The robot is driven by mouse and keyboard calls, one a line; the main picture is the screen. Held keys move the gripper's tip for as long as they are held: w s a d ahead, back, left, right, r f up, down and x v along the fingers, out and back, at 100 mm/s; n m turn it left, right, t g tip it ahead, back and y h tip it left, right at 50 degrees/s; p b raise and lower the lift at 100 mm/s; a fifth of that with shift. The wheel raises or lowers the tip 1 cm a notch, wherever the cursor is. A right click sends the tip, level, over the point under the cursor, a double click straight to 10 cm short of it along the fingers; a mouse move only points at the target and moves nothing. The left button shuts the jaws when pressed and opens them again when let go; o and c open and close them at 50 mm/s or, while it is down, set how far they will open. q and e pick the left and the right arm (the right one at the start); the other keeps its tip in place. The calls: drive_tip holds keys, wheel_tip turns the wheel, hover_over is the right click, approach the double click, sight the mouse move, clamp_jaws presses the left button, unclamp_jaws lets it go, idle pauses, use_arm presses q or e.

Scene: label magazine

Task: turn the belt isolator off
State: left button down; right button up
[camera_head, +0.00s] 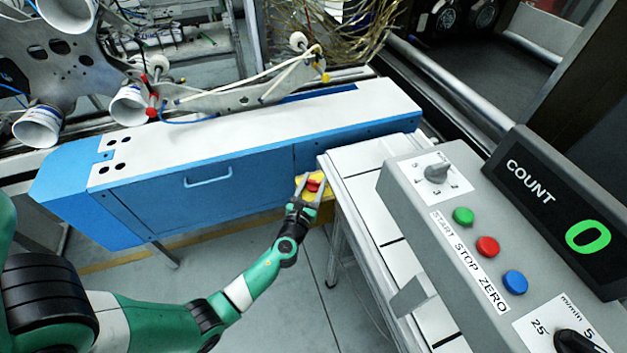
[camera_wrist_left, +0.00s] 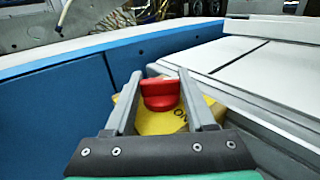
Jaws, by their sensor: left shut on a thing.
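The belt isolator is a red rotary knob (camera_head: 313,185) on a yellow plate, mounted at the right end of the blue machine's front. In the left wrist view the red knob (camera_wrist_left: 160,95) shows its grip bar lying across the picture. The yellow plate (camera_wrist_left: 158,122) is behind it, with part of an "ON" marking visible near the right finger. My left gripper (camera_head: 311,181) is at the knob, one finger on each side, shut on it. In the wrist view the fingers (camera_wrist_left: 160,76) flank the knob. The plate's lower part is hidden by my gripper. My right gripper is not in view.
The blue machine with white top (camera_head: 250,128) stands behind the isolator. A white slatted conveyor (camera_head: 365,190) is close on its right. A grey control box (camera_head: 460,215) has green, red and blue buttons, dials and a COUNT display (camera_head: 550,215) reading 0. Open floor (camera_head: 300,310) lies below.

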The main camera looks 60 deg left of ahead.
use_arm(q)
drive_tip(key=shift+f+n+g+y, duration=0.1)
drive_tip(key=shift+n+g+y, duration=1.05)
drive_tip(key=shift+g, duration=0.35)
drive_tip(key=shift+n+g, duration=0.25)
drive_tip(key=shift+g, duration=0.15)
drive_tip(key=shift+c, duration=1.2)
unclamp_jaws()
